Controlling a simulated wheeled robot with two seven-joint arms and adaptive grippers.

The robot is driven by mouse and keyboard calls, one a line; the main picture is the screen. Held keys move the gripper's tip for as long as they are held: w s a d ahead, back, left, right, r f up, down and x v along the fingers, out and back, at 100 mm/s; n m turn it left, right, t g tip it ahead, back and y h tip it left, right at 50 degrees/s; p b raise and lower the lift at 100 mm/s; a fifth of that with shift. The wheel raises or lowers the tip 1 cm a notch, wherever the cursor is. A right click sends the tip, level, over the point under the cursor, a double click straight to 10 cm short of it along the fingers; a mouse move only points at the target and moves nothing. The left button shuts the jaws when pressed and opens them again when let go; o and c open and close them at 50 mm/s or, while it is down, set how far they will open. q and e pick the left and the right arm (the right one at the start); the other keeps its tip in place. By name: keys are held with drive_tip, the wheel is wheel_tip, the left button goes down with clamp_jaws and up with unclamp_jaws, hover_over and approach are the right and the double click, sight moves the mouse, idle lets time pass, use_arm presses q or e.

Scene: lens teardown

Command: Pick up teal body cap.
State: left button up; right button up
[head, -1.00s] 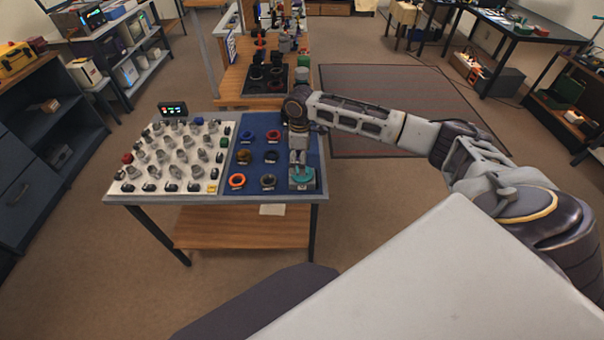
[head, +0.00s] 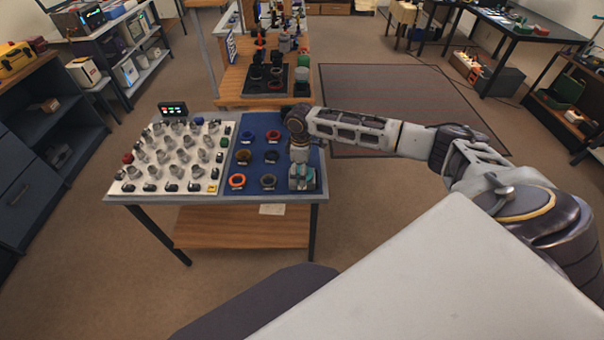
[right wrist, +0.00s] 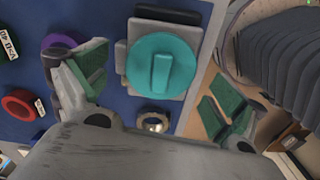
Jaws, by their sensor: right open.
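The teal body cap (right wrist: 163,64) is a round disc with a raised bar across it. In the right wrist view it lies on a grey square holder (right wrist: 120,57) on the blue mat, between and beyond my open fingers. In the head view the cap (head: 308,176) is partly hidden by my right gripper (head: 302,180), which is low over the front right corner of the mat. In the right wrist view my right gripper (right wrist: 155,100) has its green-padded fingers spread wide, with nothing held. My left gripper is not in view.
Several coloured rings, including an orange ring (head: 237,181), lie on the blue mat (head: 255,146) left of the cap. A white board (head: 130,172) with several grey parts fills the table's left side. The table's right edge is close to the cap.

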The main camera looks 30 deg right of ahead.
drive_tip(key=c, duration=0.9)
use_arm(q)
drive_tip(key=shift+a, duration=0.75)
use_arm(e)
drive_tip(key=shift+s, duration=0.2)
drive_tip(key=c, duration=0.5)
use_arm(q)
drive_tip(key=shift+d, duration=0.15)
use_arm(e)
drive_tip(key=shift+f, duration=0.1)
drive_tip(key=shift+c, duration=0.4)
drive_tip(key=shift+s+f, duration=0.1)
drive_tip(key=shift+c, duration=0.2)
drive_tip(key=shift+r, duration=0.45)
drive_tip(key=c, duration=0.3)
drive_tip(key=r, duration=0.8)
drive_tip(key=shift+w+r, duration=0.1)
drive_tip(key=shift+w, duration=0.2)
clamp_jaws()
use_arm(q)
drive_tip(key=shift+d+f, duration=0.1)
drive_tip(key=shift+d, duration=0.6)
use_arm(e)
drive_tip(key=shift+r, duration=0.65)
